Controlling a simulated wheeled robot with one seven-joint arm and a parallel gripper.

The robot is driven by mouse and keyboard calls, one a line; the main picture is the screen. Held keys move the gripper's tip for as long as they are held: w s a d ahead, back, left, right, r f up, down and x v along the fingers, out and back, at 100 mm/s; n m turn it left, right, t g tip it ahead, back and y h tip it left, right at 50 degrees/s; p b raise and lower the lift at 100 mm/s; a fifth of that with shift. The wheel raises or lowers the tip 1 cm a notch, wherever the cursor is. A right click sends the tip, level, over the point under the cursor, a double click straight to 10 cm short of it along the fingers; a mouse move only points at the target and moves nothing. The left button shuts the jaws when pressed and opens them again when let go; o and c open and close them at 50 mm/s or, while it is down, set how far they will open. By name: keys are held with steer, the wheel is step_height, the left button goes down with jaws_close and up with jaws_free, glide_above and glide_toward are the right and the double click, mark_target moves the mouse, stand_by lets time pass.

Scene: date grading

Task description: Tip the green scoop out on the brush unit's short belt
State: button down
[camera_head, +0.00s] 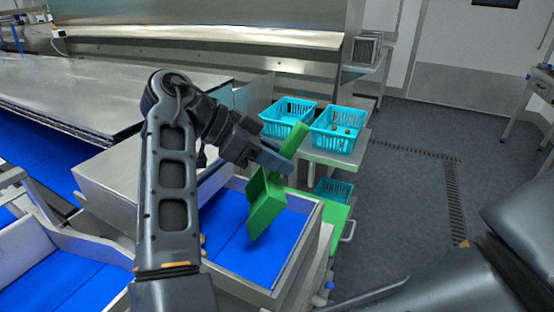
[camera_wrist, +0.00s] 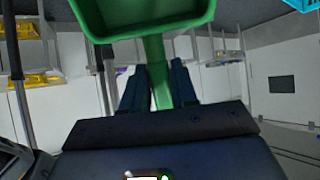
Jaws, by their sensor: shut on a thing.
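The green scoop (camera_head: 266,203) hangs steeply tilted over the blue belt (camera_head: 238,254) in a metal frame. A gap between the scoop's lower edge and the belt is hard to judge. My gripper (camera_head: 277,160) is shut on the scoop's handle (camera_head: 299,142). In the wrist view the handle (camera_wrist: 158,85) runs between the two dark fingers, and the scoop's bowl (camera_wrist: 150,29) fills the top of the picture. I cannot make out any dates in the scoop, and none show on the visible part of the belt.
Two turquoise baskets (camera_head: 287,111) (camera_head: 336,139) stand on a shelf behind the belt; the right one holds some small items. Another basket (camera_head: 333,190) sits lower, beside the belt's right side. A metal housing (camera_head: 110,185) lies left of the belt. Open floor (camera_head: 405,200) is at the right.

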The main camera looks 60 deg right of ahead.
mark_target(287, 140)
steer(key=shift+r, duration=2.4)
